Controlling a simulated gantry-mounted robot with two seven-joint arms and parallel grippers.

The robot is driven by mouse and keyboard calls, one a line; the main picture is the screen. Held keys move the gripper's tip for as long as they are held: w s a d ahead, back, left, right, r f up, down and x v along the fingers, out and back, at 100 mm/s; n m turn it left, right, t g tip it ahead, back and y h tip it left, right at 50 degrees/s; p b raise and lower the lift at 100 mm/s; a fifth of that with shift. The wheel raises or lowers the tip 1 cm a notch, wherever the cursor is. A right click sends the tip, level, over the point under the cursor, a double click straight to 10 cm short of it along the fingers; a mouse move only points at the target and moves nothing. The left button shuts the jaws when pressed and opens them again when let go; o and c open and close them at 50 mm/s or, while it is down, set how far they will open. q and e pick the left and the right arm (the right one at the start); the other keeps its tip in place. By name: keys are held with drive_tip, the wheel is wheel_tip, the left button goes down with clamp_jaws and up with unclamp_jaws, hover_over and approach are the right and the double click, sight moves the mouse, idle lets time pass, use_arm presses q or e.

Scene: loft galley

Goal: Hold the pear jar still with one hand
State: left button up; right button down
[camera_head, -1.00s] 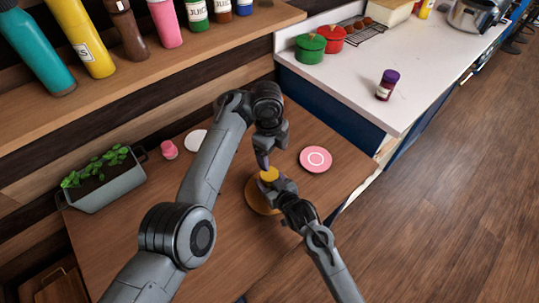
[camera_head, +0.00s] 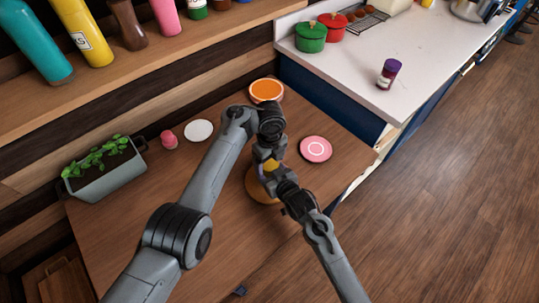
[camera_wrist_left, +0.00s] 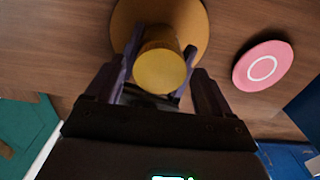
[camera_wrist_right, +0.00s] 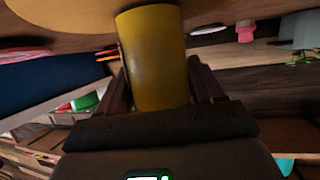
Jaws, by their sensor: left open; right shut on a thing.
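The pear jar, a yellow cylinder, stands upright on a round wooden board (camera_head: 256,190) on the brown table. In the head view the grippers mostly cover it. The left wrist view looks down on the jar's yellow top (camera_wrist_left: 159,71), with the board (camera_wrist_left: 197,30) under it. My left gripper (camera_head: 267,162) is over the jar from above, open, one finger on each side of its top. My right gripper (camera_head: 275,177) comes in from the side and is shut on the jar; the right wrist view shows the jar's side (camera_wrist_right: 153,58) between its fingers.
On the table are a pink plate with a white ring (camera_head: 316,149), an orange dish (camera_head: 266,91), a white disc (camera_head: 199,131), a small pink item (camera_head: 168,139) and a planter (camera_head: 108,180). A white counter (camera_head: 350,65) stands behind. The table's front is mostly clear.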

use_arm(q)
drive_tip(key=shift+f, duration=0.15)
drive_tip(key=shift+c, duration=0.3)
drive_tip(key=c, duration=1)
drive_tip(key=n, duration=0.3)
drive_tip(key=o, duration=1.2)
drive_tip(key=shift+c, duration=0.2)
